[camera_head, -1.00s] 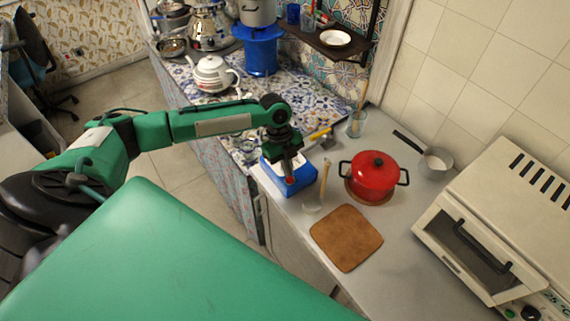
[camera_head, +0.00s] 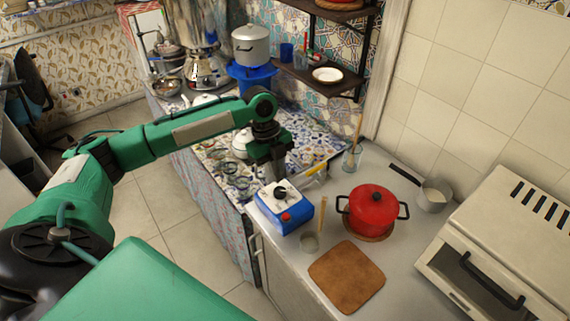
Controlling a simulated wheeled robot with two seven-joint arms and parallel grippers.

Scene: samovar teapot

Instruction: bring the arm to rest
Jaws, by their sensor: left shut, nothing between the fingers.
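My left arm reaches in from the left, and its gripper (camera_head: 270,176) points down over the counter, just behind a blue and white box with a black knob (camera_head: 285,208). The gripper is shut with nothing held; its fingertips are partly hidden behind the box. A white teapot (camera_head: 241,142) is partly hidden behind my arm on the tiled counter. A metal samovar (camera_head: 205,68) stands at the far back. My right gripper is not in view.
A red pot (camera_head: 372,209) sits on a round board, with a brown cutting board (camera_head: 346,277) in front. A saucepan (camera_head: 434,195) and a toaster oven (camera_head: 510,235) stand at right. A shelf (camera_head: 318,80) with a white plate juts out above the tiled counter.

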